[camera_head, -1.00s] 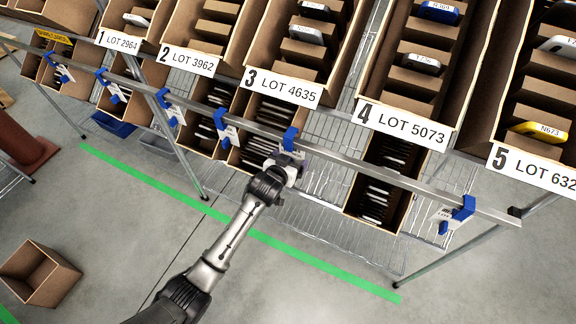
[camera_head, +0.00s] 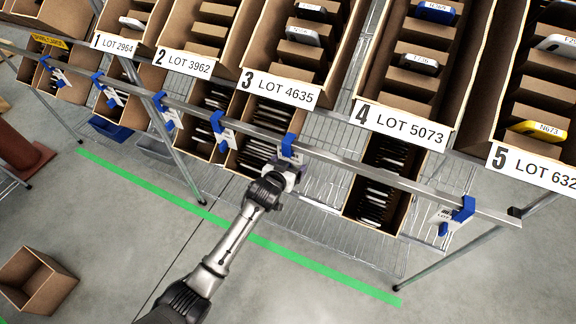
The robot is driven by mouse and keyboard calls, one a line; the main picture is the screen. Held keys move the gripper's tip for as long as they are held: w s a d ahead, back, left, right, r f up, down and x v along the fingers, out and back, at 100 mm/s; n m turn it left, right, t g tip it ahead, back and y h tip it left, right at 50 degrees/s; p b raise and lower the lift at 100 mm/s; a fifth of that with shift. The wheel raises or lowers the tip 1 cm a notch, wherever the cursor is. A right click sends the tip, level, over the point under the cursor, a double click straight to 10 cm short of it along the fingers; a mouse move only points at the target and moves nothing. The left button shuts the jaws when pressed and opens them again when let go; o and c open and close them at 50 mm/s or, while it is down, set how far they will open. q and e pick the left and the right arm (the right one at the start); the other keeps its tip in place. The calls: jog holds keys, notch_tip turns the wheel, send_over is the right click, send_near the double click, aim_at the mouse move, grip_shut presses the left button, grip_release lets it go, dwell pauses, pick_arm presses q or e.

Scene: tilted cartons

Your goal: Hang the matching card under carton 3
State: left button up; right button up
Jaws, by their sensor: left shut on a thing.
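Carton 3 (camera_head: 318,97) is a tilted brown carton labelled "3 LOT 4635", at the upper middle. On the metal rail below its label is a blue clip (camera_head: 288,143). A small white card (camera_head: 291,157) shows just under this clip, its face too small to read. My left gripper (camera_head: 286,171) is just below the clip, shut at the card's lower part; its fingertips are partly hidden by the wrist. I cannot tell whether the card hangs from the clip. My right gripper is not in view.
Other blue clips with white cards hang along the rail (camera_head: 375,168), including one at the right (camera_head: 467,208). Cartons 1, 2, 4 (camera_head: 400,122) and 5 stand beside carton 3. Lower boxes of dark items (camera_head: 402,222) sit behind the rail.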

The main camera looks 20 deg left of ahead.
pick_arm(q)
jog(key=o, duration=0.8)
jog(key=s+a+r+m+g+y+p, duration=0.15)
jog(key=s+r, duration=0.25)
jog(key=s, duration=0.6)
jog(key=s+a+r+g+h+p, duration=0.1)
jog(key=s+r+g+p, duration=0.2)
jog(key=s, duration=0.7)
jog(key=s+f+g, duration=0.3)
jog(key=s+f, duration=0.1)
jog(key=s, duration=0.8)
jog(key=s+f+g, duration=0.2)
jog(key=s+f, duration=0.1)
jog(key=s, duration=0.9)
notch_tip(320, 180, up, 36)
jog(key=p, duration=3.5)
jog(key=shift+f+p, duration=0.15)
jog(key=shift+p, duration=0.25)
